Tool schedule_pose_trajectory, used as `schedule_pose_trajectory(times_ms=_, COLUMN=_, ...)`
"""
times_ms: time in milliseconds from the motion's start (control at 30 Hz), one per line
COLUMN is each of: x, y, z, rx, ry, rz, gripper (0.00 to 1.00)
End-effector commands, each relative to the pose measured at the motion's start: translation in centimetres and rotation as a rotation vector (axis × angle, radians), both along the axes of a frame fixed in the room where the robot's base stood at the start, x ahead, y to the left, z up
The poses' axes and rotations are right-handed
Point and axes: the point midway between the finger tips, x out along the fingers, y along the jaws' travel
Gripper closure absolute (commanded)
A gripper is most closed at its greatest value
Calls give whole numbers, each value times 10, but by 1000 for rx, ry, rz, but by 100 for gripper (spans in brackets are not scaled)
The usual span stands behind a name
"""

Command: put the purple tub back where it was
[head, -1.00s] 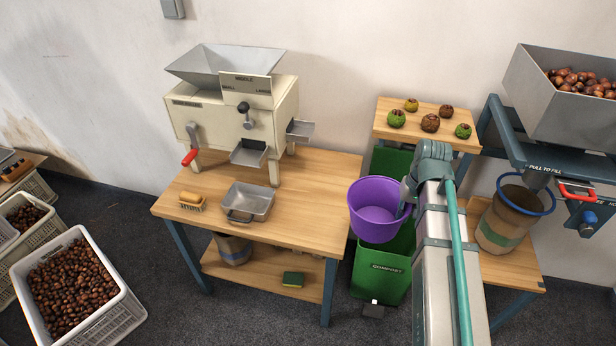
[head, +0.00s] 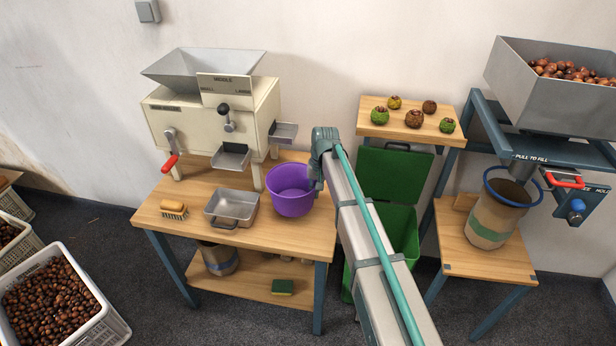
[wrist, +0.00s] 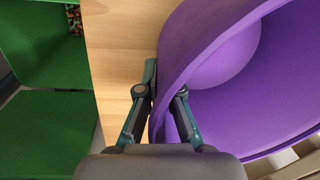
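The purple tub (head: 291,200) is upright and empty at the right end of the wooden work table (head: 270,238), right of the metal pan (head: 232,208). I cannot tell whether its base touches the tabletop or is just above it. My gripper (head: 318,172) is at the tub's right side, partly hidden by my arm. In the wrist view my gripper (wrist: 165,92) has one finger on each side of the tub's wall (wrist: 164,75), pinching the rim. The tub (wrist: 270,85) fills the right of that view.
The grading machine (head: 210,120) stands behind the tub, its chute (head: 283,132) close by. A brush (head: 173,208) lies at the table's left. The green bin (head: 403,222) stands open right of the table. A sack (head: 494,214) hangs or stands under the chestnut hopper (head: 520,95).

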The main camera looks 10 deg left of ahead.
Motion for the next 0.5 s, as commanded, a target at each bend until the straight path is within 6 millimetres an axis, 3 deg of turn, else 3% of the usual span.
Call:
schedule_pose_trajectory(times_ms=167, x=21, y=0, z=2, rx=6, ry=1, rz=-20, gripper=100)
schedule_pose_trajectory(times_ms=500, x=101, y=-5, z=4, rx=6, ry=1, rz=-19, gripper=100)
